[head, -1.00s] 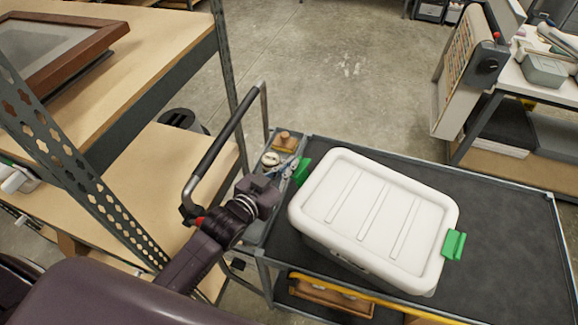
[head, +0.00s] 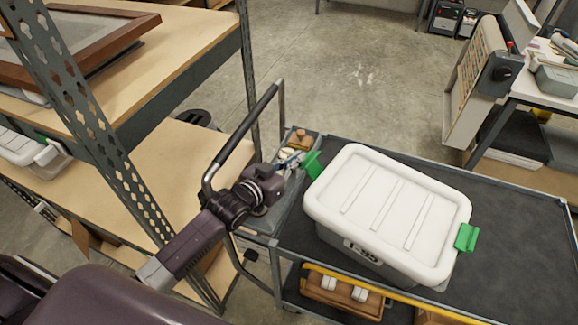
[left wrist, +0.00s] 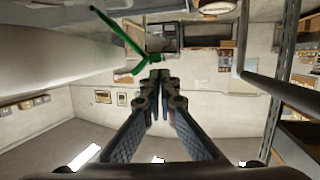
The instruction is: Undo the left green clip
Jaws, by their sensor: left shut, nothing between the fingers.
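A grey storage box with a white lid (head: 388,212) stands on the cart. Its left green clip (head: 314,165) sticks out at the lid's left end; its right green clip (head: 466,237) is at the opposite end. In the left wrist view the left clip (left wrist: 118,38) shows edge-on as a thin bent green strip, angled out from the white lid (left wrist: 45,55). My left gripper (head: 294,165) is shut and empty, its tips just beside the left clip; they also show in the left wrist view (left wrist: 158,76). Whether they touch the clip I cannot tell. My right gripper is out of view.
The dark cart top (head: 505,235) is clear right of the box. The cart's black handle (head: 243,130) rises close to my left wrist. Small items (head: 297,142) lie in a tray behind the gripper. A shelf unit with a metal upright (head: 95,115) stands at the left.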

